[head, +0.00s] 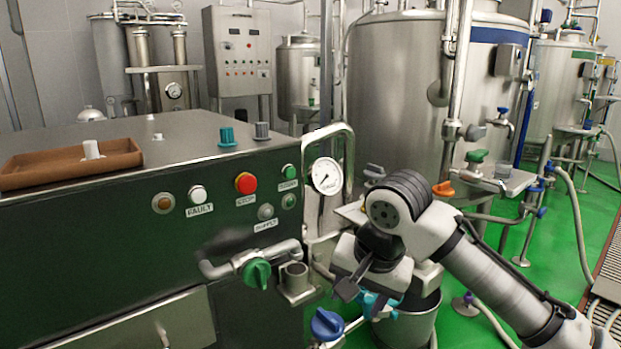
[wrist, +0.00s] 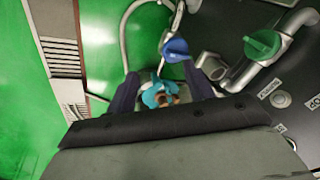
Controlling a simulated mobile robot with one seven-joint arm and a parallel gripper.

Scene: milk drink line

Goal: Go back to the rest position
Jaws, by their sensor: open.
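My gripper (head: 352,282) is in the lower middle of the head view, to the right of the dark machine cabinet and low in front of the large steel tank. It is open, and its two dark fingers stand apart in the wrist view (wrist: 163,84). A teal object (head: 374,304) is just below and behind the gripper in the head view. In the wrist view the teal object (wrist: 158,97) shows between the fingers, with a brownish part on it. I cannot tell whether the fingers touch it. My arm reaches in from the lower right.
The dark cabinet (head: 110,255) fills the left, with a brown tray (head: 70,172) on top. A green-handled valve (head: 256,273), a blue-handled valve (head: 327,323) and a pressure gauge (head: 326,176) are close to my gripper. A steel tank (head: 400,100) stands behind.

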